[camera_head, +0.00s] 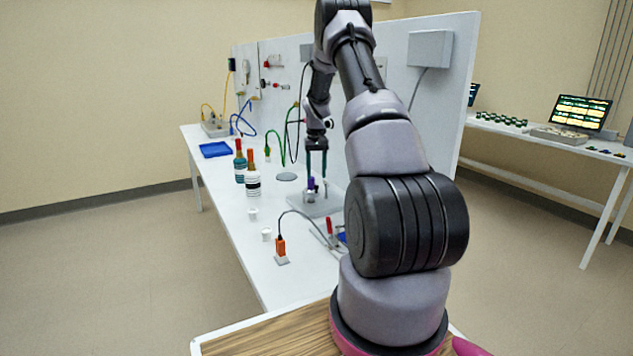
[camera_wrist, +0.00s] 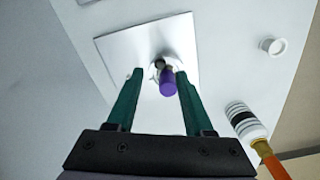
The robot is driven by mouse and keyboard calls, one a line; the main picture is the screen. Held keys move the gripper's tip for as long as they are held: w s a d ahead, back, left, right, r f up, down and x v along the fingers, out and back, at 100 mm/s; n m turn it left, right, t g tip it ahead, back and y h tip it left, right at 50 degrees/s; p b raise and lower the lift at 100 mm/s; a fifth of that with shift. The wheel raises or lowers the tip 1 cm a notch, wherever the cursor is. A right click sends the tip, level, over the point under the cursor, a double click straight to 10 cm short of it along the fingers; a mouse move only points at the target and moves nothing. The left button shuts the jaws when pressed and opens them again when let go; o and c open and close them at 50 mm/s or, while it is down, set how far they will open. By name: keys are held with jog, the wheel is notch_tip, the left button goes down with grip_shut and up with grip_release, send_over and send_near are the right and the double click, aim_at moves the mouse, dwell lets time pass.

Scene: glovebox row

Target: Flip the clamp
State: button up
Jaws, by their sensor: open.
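The clamp appears to be the small fixture with a purple grip (camera_head: 311,183) on a pale square plate (camera_head: 328,203). In the wrist view its purple grip (camera_wrist: 168,83) points toward the camera, with a dark metal part and round light base behind it. My gripper (camera_head: 317,177) is above the plate with its green fingers pointing down. In the wrist view the gripper (camera_wrist: 160,74) is open, one finger on each side of the purple grip. Gaps show on both sides, and nothing is held. My arm hides part of the plate in the head view.
Two bottles with orange-red necks, one teal-labelled (camera_head: 240,166) and one striped (camera_head: 253,181), stand left of the plate. Small white cups (camera_head: 266,234) and an orange plug-like piece (camera_head: 281,247) are nearer. A white panel (camera_head: 400,85) rises behind. A blue tray (camera_head: 215,150) lies farther off.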

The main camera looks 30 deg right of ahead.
notch_tip(320, 180, up, 7)
jog(key=shift+f, duration=0.15)
dwell(0.8)
jog(key=s+a+r+t, duration=0.2)
jog(key=s+a+r, duration=0.5)
jog(key=r, duration=0.4)
jog(key=s+a+r+t, duration=0.1)
jog(key=s+a+r, duration=0.55)
jog(key=r, duration=0.45)
jog(key=s+a+r+t+y, duration=0.1)
jog(key=s+a, duration=0.4)
jog(key=s, duration=0.7)
jog(key=s+a+r+t+y, duration=0.1)
jog(key=s+a, duration=0.4)
jog(key=s, duration=0.7)
jog(key=shift+s+r+m+t, duration=0.4)
jog(key=shift+r+t, duration=0.25)
jog(key=shift+t, duration=0.45)
